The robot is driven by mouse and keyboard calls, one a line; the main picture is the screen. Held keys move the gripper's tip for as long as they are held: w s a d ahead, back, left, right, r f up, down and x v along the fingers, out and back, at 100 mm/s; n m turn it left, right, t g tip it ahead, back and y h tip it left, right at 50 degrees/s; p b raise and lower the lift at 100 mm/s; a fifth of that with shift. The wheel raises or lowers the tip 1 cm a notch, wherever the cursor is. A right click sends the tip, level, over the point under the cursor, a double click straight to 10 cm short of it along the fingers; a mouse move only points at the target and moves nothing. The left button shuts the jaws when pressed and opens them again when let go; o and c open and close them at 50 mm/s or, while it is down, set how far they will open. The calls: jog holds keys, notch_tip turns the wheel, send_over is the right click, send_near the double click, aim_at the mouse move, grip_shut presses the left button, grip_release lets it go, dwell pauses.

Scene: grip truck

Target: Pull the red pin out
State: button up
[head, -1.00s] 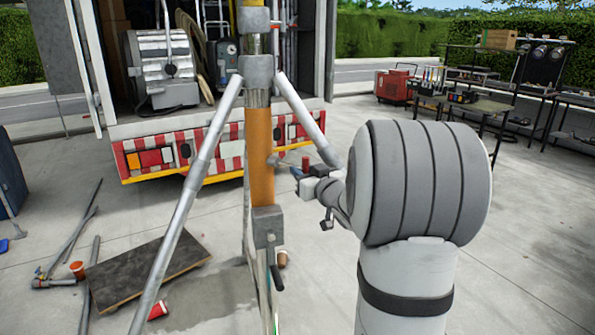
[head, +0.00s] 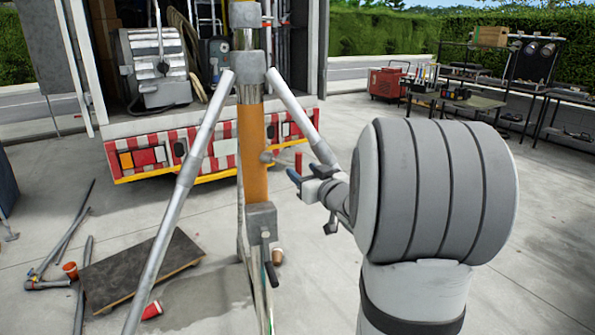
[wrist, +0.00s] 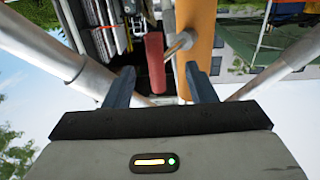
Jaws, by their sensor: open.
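The red pin (head: 298,161) shows as a small upright red grip just right of the orange mast. In the wrist view its red cylinder (wrist: 155,62) stands beside a grey rod that reaches to the orange mast (wrist: 199,35). My gripper (head: 305,173) is right of the mast, just below the red grip in the picture. In the wrist view my gripper (wrist: 160,80) is open, with the lower part of the red cylinder showing between its two fingers. I see no contact, and cannot tell how far the fingertips are from it.
The mast (head: 252,150) has slanting grey legs (head: 190,170) and a lower bracket with a crank (head: 262,222). The truck's striped tail (head: 200,150) is behind. A dark board (head: 140,270), pipes and cups lie at left. Open concrete lies at right before a workbench (head: 470,100).

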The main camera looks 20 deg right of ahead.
jog(key=s, duration=0.4)
jog(key=shift+d, duration=0.15)
dwell(0.4)
jog(key=s+a+f+g, duration=0.4)
jog(key=s+a+g, duration=0.1)
jog(key=s, duration=0.3)
jog(key=s+a+f+g, duration=0.4)
jog(key=s+a+g, duration=0.1)
jog(key=s+a, duration=0.2)
jog(key=s+a+f+g+h, duration=0.1)
jog(key=s+a+f+g, duration=0.3)
jog(key=s, duration=0.5)
jog(key=shift+s+a+f+m+g, duration=0.35)
jog(key=shift+a+g, duration=0.25)
jog(key=shift+a, duration=0.55)
